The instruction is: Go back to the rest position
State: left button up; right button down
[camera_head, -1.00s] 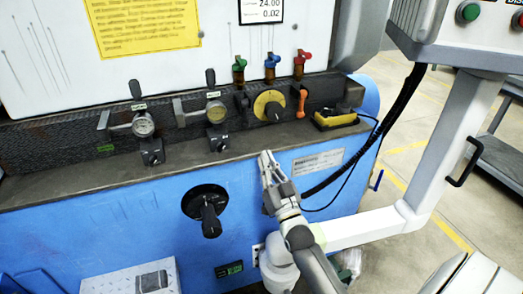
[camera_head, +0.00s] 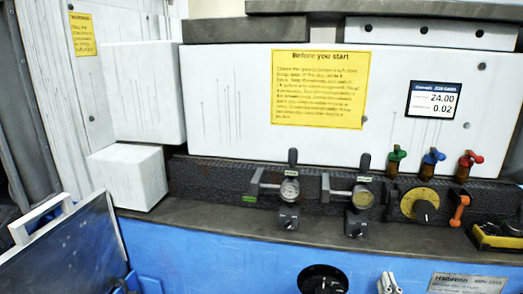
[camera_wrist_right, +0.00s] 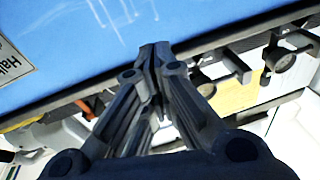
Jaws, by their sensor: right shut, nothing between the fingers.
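My right gripper (camera_head: 388,284) shows only at the bottom edge of the head view, in front of the blue machine front (camera_head: 230,265). In the right wrist view the same gripper (camera_wrist_right: 157,50) has its fingers together and holds nothing, with the blue panel beyond the tips. It is apart from the black round knob (camera_head: 323,280) on its left. My left gripper is not in the head view.
The grinder ledge carries two clamp gauges (camera_head: 289,190), a yellow dial (camera_head: 420,204), coloured valves (camera_head: 433,160) and a yellow device (camera_head: 498,236). A grey panel with a handle (camera_head: 75,255) stands at the lower left. A yellow notice (camera_head: 320,90) hangs above.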

jog(key=s+a+f+n+g+y, duration=0.2)
jog(key=s+a+f+g, duration=0.3)
jog(key=a+f, duration=0.15)
jog(key=s+a+f+n+g, duration=0.15)
jog(key=s+g, duration=0.25)
jog(key=s, duration=0.4)
jog(key=s+a+f+g, duration=0.2)
jog(key=s+f+g, duration=0.1)
jog(key=s, duration=0.5)
jog(key=s+a+f+n+g, duration=0.1)
jog(key=s+a+f+g, duration=0.2)
jog(key=s, duration=0.5)
notch_tip(320, 180, down, 24)
jog(key=s+d+g+p, duration=0.1)
jog(key=s+g+p, duration=0.1)
jog(key=p, duration=0.1)
jog(key=s+d+f+g+p, duration=0.1)
jog(key=s+d+f+p, duration=0.1)
jog(key=s+f, duration=1.1)
jog(key=s+d, duration=0.1)
jog(key=s, duration=0.2)
jog(key=shift+s+d+f, duration=0.15)
jog(key=shift+s+f, duration=0.05)
jog(key=shift+f, duration=0.05)
